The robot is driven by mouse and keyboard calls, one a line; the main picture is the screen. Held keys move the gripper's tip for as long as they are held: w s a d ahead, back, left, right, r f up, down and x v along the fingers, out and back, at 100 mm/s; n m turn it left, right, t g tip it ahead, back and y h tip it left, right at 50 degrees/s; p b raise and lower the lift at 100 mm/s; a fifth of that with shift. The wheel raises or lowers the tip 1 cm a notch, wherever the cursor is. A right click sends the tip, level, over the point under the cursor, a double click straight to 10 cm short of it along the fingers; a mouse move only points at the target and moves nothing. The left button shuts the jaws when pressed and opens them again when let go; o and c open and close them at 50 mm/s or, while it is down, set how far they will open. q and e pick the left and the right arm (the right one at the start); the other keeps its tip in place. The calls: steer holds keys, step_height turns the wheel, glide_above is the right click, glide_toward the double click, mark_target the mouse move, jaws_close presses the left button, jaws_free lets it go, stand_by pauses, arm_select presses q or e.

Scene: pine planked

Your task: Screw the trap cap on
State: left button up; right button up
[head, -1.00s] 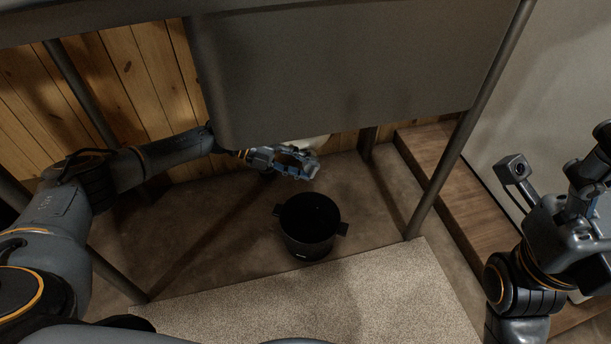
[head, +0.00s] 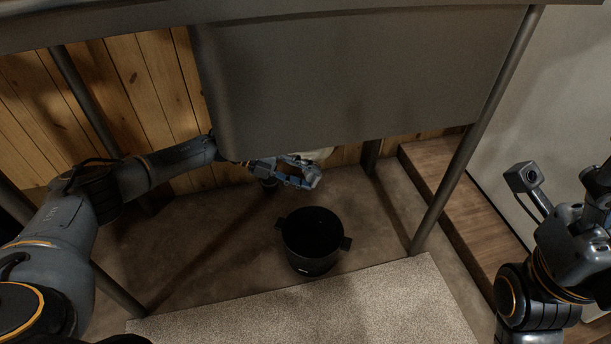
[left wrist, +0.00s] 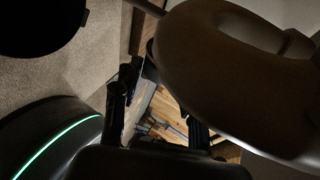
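The pale underside of the trap (head: 318,154) shows only as a sliver below the sink basin in the head view. In the left wrist view a large rounded grey-beige body (left wrist: 235,55), likely the trap, fills the upper right, close to the fingers. My left gripper (head: 302,172) is under the basin, just below the pale part. Its dark fingers stand apart in the left wrist view (left wrist: 155,118), with a gap and nothing seen held between them. I cannot make out the trap cap. My right gripper (head: 598,190) is at the right edge, partly cut off.
A black bucket (head: 312,254) with two side handles stands on the floor below the left gripper. The grey sink basin (head: 350,80) hangs above, between metal legs (head: 455,160). A speckled mat (head: 330,312) lies in front. A wooden step (head: 450,200) is at right.

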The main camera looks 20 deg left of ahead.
arm_select(q)
steer(key=o, duration=0.4)
steer(key=shift+c, duration=0.2)
